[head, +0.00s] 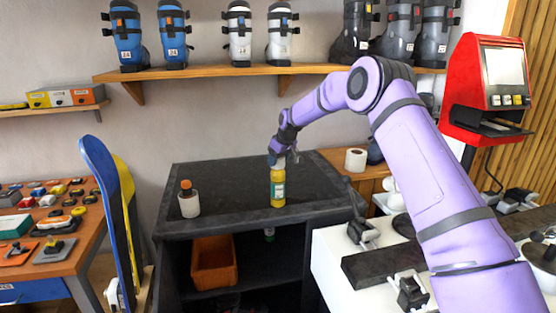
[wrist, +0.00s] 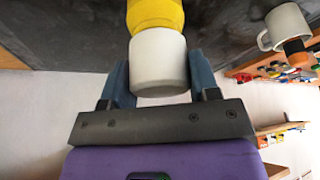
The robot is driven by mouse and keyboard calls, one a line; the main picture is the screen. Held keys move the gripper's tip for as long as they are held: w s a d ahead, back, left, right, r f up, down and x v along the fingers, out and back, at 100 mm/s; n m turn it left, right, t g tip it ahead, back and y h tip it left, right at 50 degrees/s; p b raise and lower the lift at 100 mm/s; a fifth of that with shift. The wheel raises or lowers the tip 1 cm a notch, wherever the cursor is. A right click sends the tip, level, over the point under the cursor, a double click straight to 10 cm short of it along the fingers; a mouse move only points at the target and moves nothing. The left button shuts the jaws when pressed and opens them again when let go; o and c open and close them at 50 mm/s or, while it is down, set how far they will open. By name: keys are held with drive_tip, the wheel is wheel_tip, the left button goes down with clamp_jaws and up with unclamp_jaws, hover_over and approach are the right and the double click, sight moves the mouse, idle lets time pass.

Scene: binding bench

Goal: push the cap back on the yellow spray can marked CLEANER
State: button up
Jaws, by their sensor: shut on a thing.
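The yellow spray can (head: 278,190) stands upright on the dark bench top (head: 235,208), with a teal label whose lettering is too small to read. My gripper (head: 284,158) is directly above the can, pointing down. In the wrist view the white cap (wrist: 160,62) sits between the two blue-grey fingers of my gripper (wrist: 161,78), which is shut on its sides. The cap meets the yellow shoulder of the can (wrist: 155,14) with no visible gap and looks in line with it. The nozzle is hidden, and I cannot tell whether the cap is fully seated.
A white mug (head: 188,207) holding an orange-and-dark object stands left of the can, clear of my gripper. An orange bin (head: 214,262) sits on the shelf below. A white tape roll (head: 355,160) is on the wooden surface behind right. The bench between mug and can is free.

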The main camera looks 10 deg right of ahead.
drive_tip(key=shift+f, duration=0.4)
idle(0.6)
drive_tip(key=o, duration=1.2)
drive_tip(key=shift+o, duration=0.2)
drive_tip(key=shift+r, duration=0.15)
drive_tip(key=shift+r, duration=3.35)
drive_tip(key=shift+c, duration=0.5)
clamp_jaws()
